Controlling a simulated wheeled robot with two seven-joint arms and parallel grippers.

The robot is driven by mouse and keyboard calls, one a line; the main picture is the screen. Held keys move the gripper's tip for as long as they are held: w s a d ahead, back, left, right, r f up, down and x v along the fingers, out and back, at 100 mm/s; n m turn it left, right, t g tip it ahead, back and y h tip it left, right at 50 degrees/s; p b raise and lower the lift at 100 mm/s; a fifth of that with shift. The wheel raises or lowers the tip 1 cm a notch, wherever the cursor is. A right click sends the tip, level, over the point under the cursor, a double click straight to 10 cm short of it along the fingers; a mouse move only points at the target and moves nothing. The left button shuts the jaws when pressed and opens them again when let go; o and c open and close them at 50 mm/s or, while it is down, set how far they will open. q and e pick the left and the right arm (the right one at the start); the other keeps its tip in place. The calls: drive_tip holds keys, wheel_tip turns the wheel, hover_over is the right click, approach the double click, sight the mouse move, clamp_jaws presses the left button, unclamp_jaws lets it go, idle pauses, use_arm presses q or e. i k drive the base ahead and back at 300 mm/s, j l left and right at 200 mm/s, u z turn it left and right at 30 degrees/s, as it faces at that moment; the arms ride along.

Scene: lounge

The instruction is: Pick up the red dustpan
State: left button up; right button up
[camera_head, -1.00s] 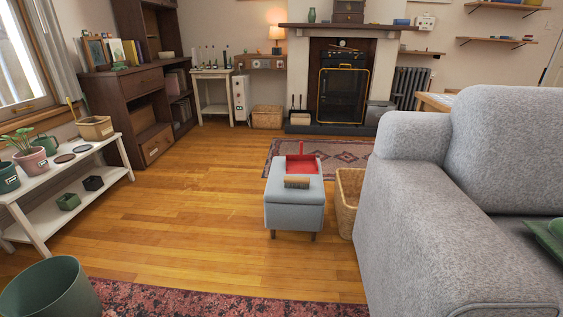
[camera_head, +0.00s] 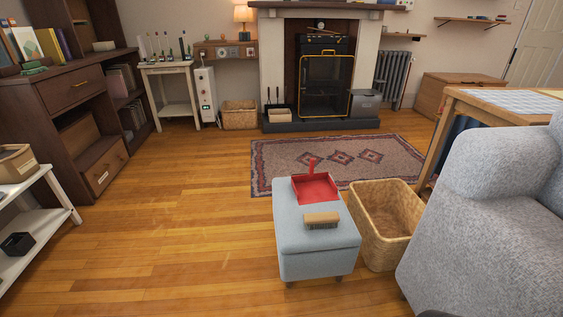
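The red dustpan (camera_head: 315,188) lies on top of the grey upholstered footstool (camera_head: 290,232), towards its far end. Its handle points up and away from me. A brush with a wooden back and dark bristles (camera_head: 321,219) lies on the stool in front of the dustpan, apart from it. Neither of my grippers shows in the head view. A small dark shape at the bottom edge, right of the middle, is too little to make out.
A wicker basket (camera_head: 384,222) stands close on the stool's right. The grey sofa (camera_head: 490,220) fills the right side. A patterned rug (camera_head: 340,160) lies behind the stool. A white bench (camera_head: 35,225) stands at the left. Wooden floor (camera_head: 170,230) left of the stool is clear.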

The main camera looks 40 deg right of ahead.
sight(311, 188)
drive_tip(key=i+z, duration=0.2)
drive_tip(key=i, duration=0.4)
drive_tip(key=i+j+z, duration=0.15)
drive_tip(key=i, duration=0.45)
drive_tip(key=i+j+z, duration=0.2)
drive_tip(key=i+j, duration=0.15)
drive_tip(key=i, duration=0.25)
drive_tip(key=i+j+z, duration=0.15)
drive_tip(key=i+j, duration=0.15)
drive_tip(key=i, duration=0.3)
drive_tip(key=i+j+z, duration=0.2)
drive_tip(key=i+j, duration=0.2)
drive_tip(key=i, duration=0.15)
